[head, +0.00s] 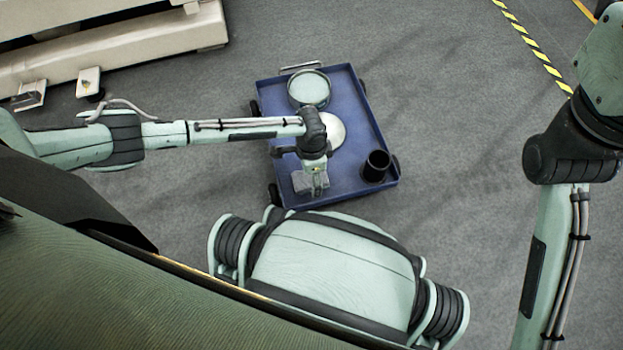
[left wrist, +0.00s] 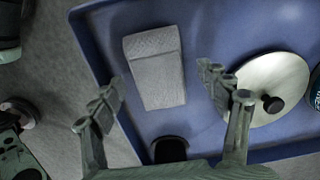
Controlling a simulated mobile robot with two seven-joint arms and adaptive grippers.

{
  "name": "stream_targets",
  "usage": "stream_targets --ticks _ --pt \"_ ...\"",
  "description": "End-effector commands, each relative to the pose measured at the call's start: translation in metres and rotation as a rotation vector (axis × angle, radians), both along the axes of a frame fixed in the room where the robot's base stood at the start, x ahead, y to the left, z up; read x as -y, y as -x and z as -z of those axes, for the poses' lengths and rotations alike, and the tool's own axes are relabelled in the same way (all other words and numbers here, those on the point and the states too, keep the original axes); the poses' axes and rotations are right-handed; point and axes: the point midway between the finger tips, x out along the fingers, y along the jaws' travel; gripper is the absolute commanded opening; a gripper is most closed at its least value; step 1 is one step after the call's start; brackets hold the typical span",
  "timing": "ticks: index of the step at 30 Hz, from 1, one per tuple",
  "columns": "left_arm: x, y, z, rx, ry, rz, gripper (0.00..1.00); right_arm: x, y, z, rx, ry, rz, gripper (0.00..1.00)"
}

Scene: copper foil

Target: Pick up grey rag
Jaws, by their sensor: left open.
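The grey rag (left wrist: 155,68) is a folded, flat rectangular bundle lying on the blue tray top of a cart (head: 352,184), near one edge. My left gripper (head: 313,180) is over the near left part of the cart and hides part of that area in the head view. In the left wrist view, my left gripper (left wrist: 160,88) is open, with its fingers on either side of the rag's near end and nothing held. The rag appears apart from both fingers, beyond the fingertips. My right gripper is out of view.
A round metal lid with a black knob (left wrist: 271,103) lies right of the rag in the wrist view. A round pot (head: 309,89) stands at the cart's far end, and a black cup (head: 376,166) at its right. The tray has a raised rim.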

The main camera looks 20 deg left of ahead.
Motion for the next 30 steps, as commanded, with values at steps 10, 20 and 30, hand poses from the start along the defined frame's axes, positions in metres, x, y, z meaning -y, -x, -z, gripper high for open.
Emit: stream_targets --ticks 10,20,30 --pt "0.0 0.0 -0.001 0.001 0.001 0.0 0.44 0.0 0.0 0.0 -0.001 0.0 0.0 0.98" --pt "0.0 0.0 -0.001 0.001 0.001 0.0 0.22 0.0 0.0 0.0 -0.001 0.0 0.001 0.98" --pt "0.0 0.0 -0.045 0.001 0.001 0.001 0.22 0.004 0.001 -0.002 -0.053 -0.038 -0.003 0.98"
